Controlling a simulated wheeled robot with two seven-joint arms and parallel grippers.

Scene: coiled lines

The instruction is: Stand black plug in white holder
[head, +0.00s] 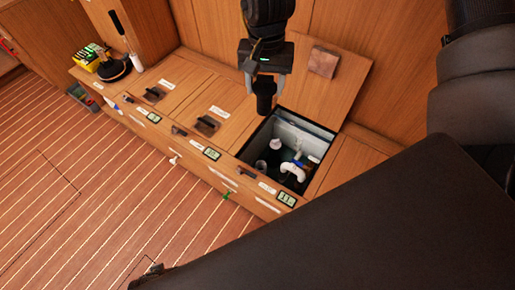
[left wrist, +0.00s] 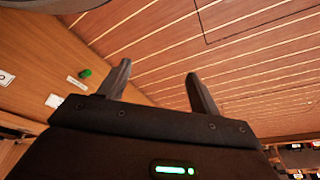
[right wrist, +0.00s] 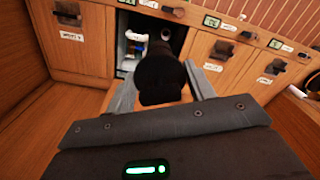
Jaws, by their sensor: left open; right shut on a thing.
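My right gripper (head: 265,76) is shut on the black plug (head: 264,97). The plug hangs below the fingers, above the left back edge of an open bin. In the right wrist view the plug (right wrist: 162,76) sits between the finger pads and hides part of the bin. Inside the bin are a pale round piece (head: 276,144), a curved white pipe (head: 293,171) and a dark-mouthed round piece (head: 261,165). I cannot tell surely which of these is the white holder. My left gripper (left wrist: 158,72) is open and empty over the floor.
The open bin (head: 318,133) has its wooden lid (head: 322,80) leaning behind it. Closed lids with dark latches (head: 207,125) run to the left. A black round-based item (head: 115,69) and a yellow box (head: 90,58) stand at the far end. The striped floor is mostly clear.

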